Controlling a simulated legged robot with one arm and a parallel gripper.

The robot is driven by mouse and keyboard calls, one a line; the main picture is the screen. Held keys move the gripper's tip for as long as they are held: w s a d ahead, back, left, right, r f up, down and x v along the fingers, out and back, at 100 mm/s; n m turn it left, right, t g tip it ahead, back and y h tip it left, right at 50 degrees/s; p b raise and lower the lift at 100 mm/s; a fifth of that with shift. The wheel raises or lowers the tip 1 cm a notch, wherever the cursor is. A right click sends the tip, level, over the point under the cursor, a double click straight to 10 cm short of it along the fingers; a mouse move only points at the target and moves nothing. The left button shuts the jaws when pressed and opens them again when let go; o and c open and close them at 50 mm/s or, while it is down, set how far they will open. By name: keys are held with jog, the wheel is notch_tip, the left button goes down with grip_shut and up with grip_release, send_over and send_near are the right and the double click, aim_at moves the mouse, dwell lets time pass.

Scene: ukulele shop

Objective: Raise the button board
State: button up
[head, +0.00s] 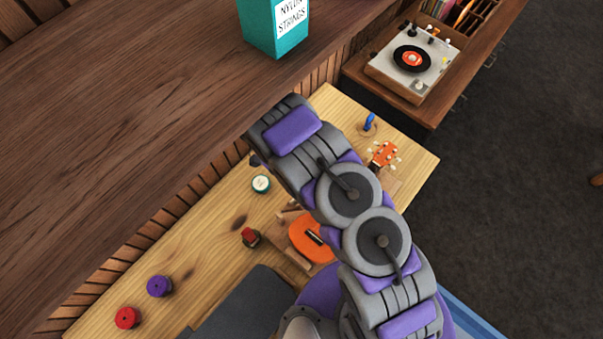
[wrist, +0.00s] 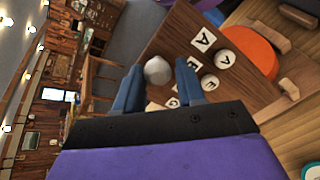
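The button board (wrist: 176,38) is a dark brown wooden panel in the wrist view. It carries square letter tags and round white buttons, among them a round A button (wrist: 225,59). A pale grey round knob (wrist: 157,70) shows at the board's left edge. My gripper (wrist: 159,62) is open, its two dark blue fingers apart on either side of the knob. I cannot tell whether they touch it. Some lower tags are partly hidden by my gripper. In the head view the board and gripper are hidden behind my arm and the dark shelf.
An orange ukulele (head: 308,238) lies in a wooden holder on the light workbench (head: 205,240). Red (head: 127,317) and purple (head: 159,286) round things are at the bench's lower left. A dark shelf (head: 120,110) overhangs the bench, bearing a teal strings box (head: 268,35). Open floor (head: 510,150) lies right.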

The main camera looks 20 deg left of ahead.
jog(key=o, duration=0.3)
jog(key=shift+a, duration=0.1)
jog(key=shift+r, duration=0.1)
jog(key=shift+b, duration=0.45)
